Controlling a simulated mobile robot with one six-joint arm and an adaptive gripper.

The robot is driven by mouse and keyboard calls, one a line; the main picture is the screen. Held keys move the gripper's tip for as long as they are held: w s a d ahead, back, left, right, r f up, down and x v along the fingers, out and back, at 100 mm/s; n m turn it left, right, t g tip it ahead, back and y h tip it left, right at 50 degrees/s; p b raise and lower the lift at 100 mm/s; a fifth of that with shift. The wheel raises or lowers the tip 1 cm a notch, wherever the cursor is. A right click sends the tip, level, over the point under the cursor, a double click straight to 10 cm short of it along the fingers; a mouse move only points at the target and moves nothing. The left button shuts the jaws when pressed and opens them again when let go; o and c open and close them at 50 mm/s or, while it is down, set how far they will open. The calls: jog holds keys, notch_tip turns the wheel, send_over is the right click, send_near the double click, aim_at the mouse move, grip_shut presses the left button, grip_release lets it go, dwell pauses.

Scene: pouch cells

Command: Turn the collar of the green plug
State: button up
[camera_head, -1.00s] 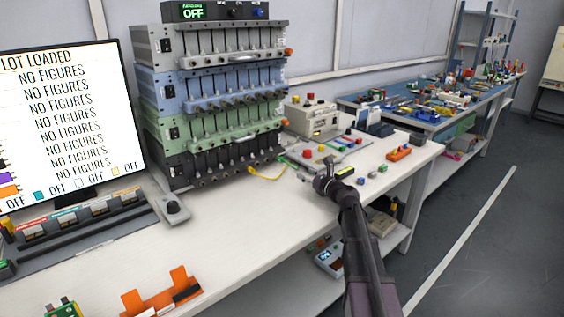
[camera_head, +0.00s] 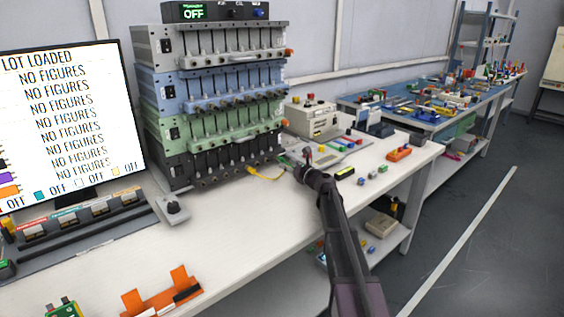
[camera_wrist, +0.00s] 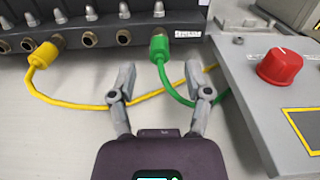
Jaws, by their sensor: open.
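The green plug (camera_wrist: 159,46) sits at a socket on the front of the lowest, black unit, with its green cable (camera_wrist: 168,86) curving down and right, in the wrist view. My gripper (camera_wrist: 165,80) is open, its two fingers apart on either side of the green cable, just short of the plug. Neither finger appears to touch the plug. In the head view my gripper (camera_head: 296,165) is in front of the right end of the black unit (camera_head: 215,167); the green plug is hard to make out there.
A yellow plug (camera_wrist: 44,54) stands left of the green one; its yellow cable (camera_wrist: 85,104) passes behind my fingers. Bare sockets (camera_wrist: 90,39) lie between them. A grey panel with a red knob (camera_wrist: 280,66) is close on the right. The white bench (camera_head: 235,225) is clear in front.

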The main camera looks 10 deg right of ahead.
aim_at(282, 160)
jog(key=shift+x, duration=1.95)
jog(key=shift+c, duration=0.2)
jog(key=shift+a, duration=0.1)
grip_shut()
